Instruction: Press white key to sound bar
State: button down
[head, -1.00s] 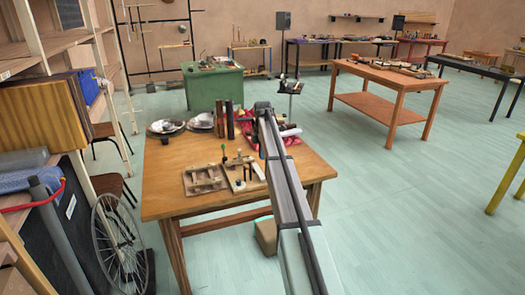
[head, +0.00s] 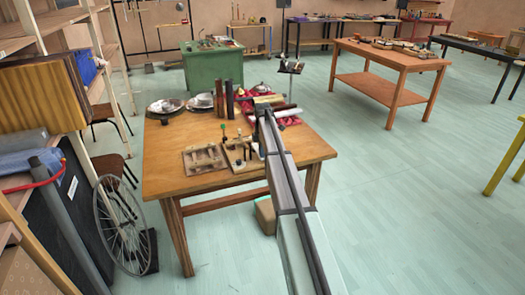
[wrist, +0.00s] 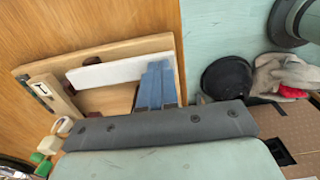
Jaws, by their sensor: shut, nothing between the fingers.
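In the wrist view a white key (wrist: 110,72) lies along a light wooden base board (wrist: 95,53). The key's right end is beside my gripper's two blue fingers (wrist: 156,70). The fingers are shut together, with nothing between them. They partly hide the board's right part; I cannot tell whether they touch the key. In the head view the board (head: 232,166) sits at the right front of the wooden table, partly behind my arm, and my gripper is hidden there. I cannot pick out the sound bar for sure.
Another wooden board with blocks (head: 204,159) lies left of it. Upright dark cylinders (head: 229,98), metal dishes (head: 163,105) and a red cloth (head: 287,121) are behind. White blocks (wrist: 63,126) and green pieces (wrist: 40,162) show at the wrist view's lower left.

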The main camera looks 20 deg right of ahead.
jog(key=shift+s, duration=0.1)
jog(key=shift+s+f+t, duration=0.25)
jog(key=shift+f+t, duration=0.2)
jog(key=shift+t, duration=0.05)
jog(key=shift+f, duration=0.25)
jog(key=shift+w+f, duration=0.1)
jog(key=shift+r, duration=0.85)
notch_tip(320, 180, up, 14)
dwell(0.3)
